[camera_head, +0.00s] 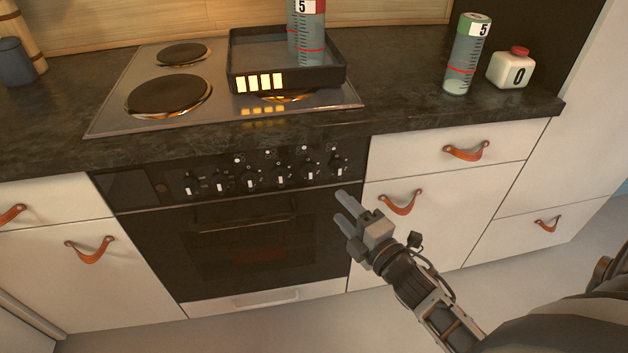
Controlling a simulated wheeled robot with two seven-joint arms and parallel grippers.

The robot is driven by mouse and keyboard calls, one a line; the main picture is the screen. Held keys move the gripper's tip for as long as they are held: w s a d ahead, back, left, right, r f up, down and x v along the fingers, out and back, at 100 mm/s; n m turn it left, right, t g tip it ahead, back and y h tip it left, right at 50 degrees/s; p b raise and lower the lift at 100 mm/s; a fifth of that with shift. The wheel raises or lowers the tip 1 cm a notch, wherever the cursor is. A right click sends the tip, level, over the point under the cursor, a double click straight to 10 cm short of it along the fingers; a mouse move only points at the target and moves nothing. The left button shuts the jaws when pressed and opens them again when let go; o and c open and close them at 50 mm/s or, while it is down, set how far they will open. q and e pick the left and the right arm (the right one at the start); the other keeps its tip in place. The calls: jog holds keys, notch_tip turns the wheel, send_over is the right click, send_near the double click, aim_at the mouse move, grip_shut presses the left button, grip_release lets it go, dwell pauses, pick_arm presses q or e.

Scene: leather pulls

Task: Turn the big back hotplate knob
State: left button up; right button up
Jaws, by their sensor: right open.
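A row of several dark knobs with pale pointer marks (250,184) runs along the black control panel of the oven. I cannot tell from the small markings which knob belongs to the big back hotplate. The rightmost knob (339,168) is the one closest to my right gripper. My right gripper (343,206) is open and empty, in front of the oven's upper right, just below that knob in the picture and apart from it as far as I can tell. My left gripper is not in view.
The steel hob (115,118) carries round hotplates (168,95) and a black tray (331,80) on its right side. A marked cylinder (466,55) and a white jar (511,70) stand on the counter. Leather pulls (401,206) stick out from the drawers.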

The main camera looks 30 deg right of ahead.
aim_at(312, 179)
jog(key=w, duration=0.7)
jog(key=w+a, duration=0.1)
jog(key=w, duration=0.3)
jog(key=shift+w, duration=0.15)
jog(key=c, duration=0.9)
